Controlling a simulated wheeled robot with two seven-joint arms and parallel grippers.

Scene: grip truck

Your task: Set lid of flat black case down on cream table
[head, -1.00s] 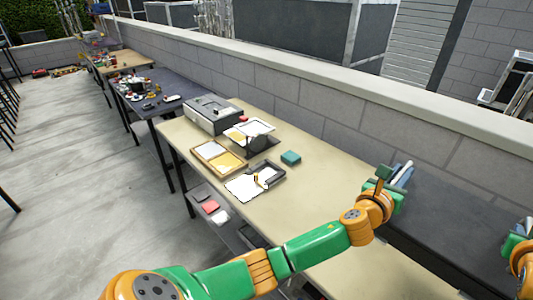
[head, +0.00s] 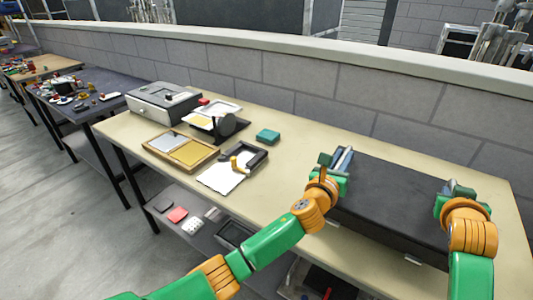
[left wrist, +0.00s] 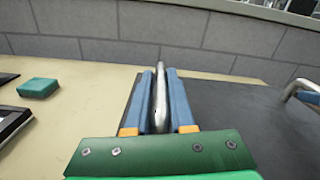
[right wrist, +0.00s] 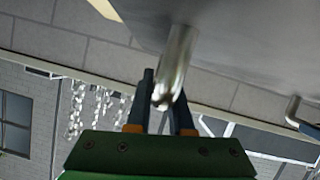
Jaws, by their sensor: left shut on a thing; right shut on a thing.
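The flat black case (head: 392,205) shows in the head view at the right part of the cream table (head: 262,190), its broad dark top facing up. I cannot tell whether its lid is apart from a lower half or touches the table. My left gripper (head: 342,160) is shut on a silver handle (left wrist: 160,95) at the lid's left end. My right gripper (head: 457,190) is shut on a silver handle (right wrist: 174,70) at the right end. The lid's dark surface (left wrist: 245,120) also shows in the left wrist view. The case's underside and back edge are hidden.
A teal block (head: 268,136), a small black tray (head: 252,157), a wooden tray (head: 150,143) and a grey machine (head: 160,102) stand left of the case. A grey block wall (head: 300,85) runs behind the table. Some bare tabletop lies between the teal block and the case.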

